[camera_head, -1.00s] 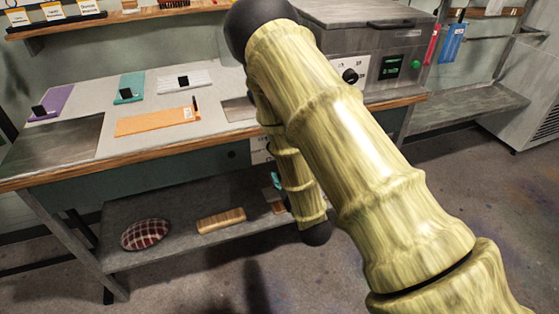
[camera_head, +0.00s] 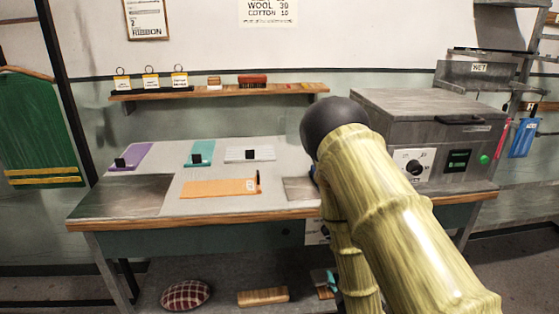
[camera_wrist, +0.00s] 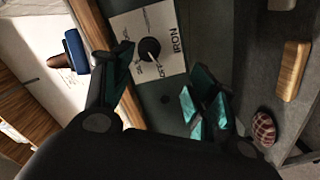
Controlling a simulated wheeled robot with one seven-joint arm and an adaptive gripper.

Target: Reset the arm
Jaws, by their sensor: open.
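My gripper (camera_wrist: 160,95) shows in the wrist view with its two dark, teal-padded fingers spread apart and nothing between them. Past the fingertips is a white dial plate (camera_wrist: 165,28) with a black knob, marked IRON, on the front of the workbench. In the head view my bamboo-patterned arm fills the lower right, bent at a black joint, and the gripper itself is mostly hidden behind it and low down. The workbench (camera_head: 130,195) stands behind the arm.
On the bench lie an orange cloth (camera_head: 220,188), a purple piece (camera_head: 130,157), a teal piece (camera_head: 199,153) and a white piece (camera_head: 250,153). A grey machine (camera_head: 420,105) stands at the right. A plaid cushion (camera_head: 185,295) and a wooden block (camera_head: 262,296) are on the lower shelf.

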